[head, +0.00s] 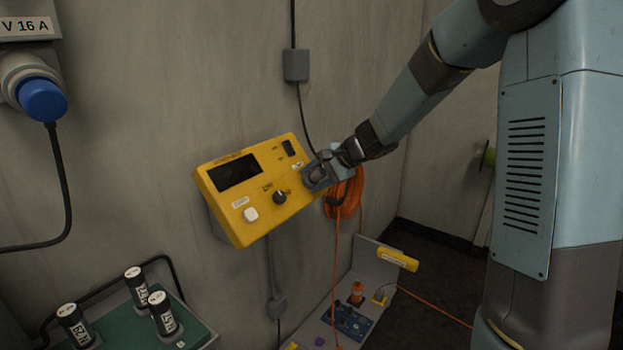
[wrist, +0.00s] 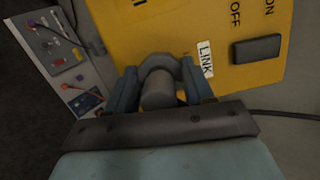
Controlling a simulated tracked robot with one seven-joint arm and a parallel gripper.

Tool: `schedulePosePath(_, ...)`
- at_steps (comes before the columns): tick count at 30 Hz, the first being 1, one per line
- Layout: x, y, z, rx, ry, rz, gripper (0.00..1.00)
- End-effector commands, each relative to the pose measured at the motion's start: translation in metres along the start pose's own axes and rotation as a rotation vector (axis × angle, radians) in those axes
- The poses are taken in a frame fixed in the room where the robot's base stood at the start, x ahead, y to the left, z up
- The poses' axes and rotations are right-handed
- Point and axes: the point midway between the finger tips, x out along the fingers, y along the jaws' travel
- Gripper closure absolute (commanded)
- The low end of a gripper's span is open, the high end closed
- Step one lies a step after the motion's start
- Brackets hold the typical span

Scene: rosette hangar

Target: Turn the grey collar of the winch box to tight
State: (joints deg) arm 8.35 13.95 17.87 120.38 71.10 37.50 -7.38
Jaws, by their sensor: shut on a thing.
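The winch box (head: 225,205) is a yellow panel on the wall in the middle of the head view, with a dark display, a black knob (head: 280,197) and a white button (head: 251,214). It also fills the top of the wrist view (wrist: 185,30). My gripper (head: 318,178) is at the box's right edge. In the wrist view my gripper (wrist: 165,90) is shut on the grey collar (wrist: 160,64), a rounded ring around a grey plug body, beside a LINK label (wrist: 206,60). A black switch marked ON and OFF (wrist: 257,48) is to its right. No tight mark is readable.
An orange cable coil (head: 345,195) hangs just right of the box. A grey panel with a blue plate (head: 348,322) stands below. Several labelled black cylinders (head: 136,282) stand on a green-topped stand at lower left. A blue plug (head: 42,99) is at upper left.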

Motion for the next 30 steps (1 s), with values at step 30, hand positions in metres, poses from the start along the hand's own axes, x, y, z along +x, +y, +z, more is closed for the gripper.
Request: schedulePosePath(30, -0.0023, -0.001, -0.0027, 0.803, 0.005, -0.133, 0.78)
